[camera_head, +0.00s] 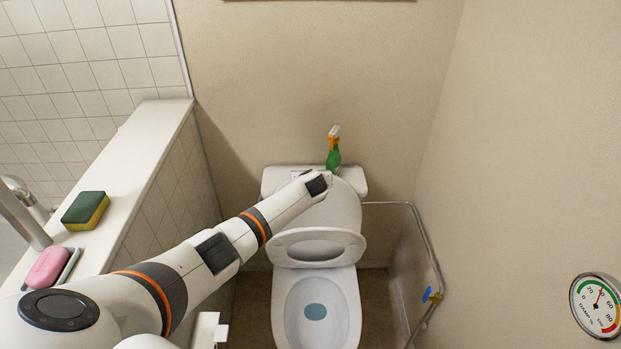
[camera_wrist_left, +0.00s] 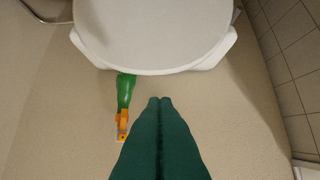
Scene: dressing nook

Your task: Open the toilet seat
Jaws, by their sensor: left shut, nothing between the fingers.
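The toilet stands against the back wall, its bowl (camera_head: 315,310) open with blue water inside. The white seat ring (camera_head: 317,236) stands steeply raised at the back of the bowl, its opening facing forward. The white lid (camera_head: 342,208) is up behind it, leaning toward the cistern (camera_head: 275,180). The raised lid appears as a large white rounded shape (camera_wrist_left: 155,30) in the left wrist view. My left arm reaches over the toilet to the lid's top; its fingers are hidden in the head view. In the wrist view my left gripper (camera_wrist_left: 160,100) is shut and empty, apart from the lid.
A green spray bottle with an orange trigger (camera_head: 333,155) stands on the cistern, close to my left gripper. A metal rail (camera_head: 425,225) is right of the toilet. A ledge (camera_head: 140,160) at left holds a sponge (camera_head: 85,211) and pink soap (camera_head: 47,267).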

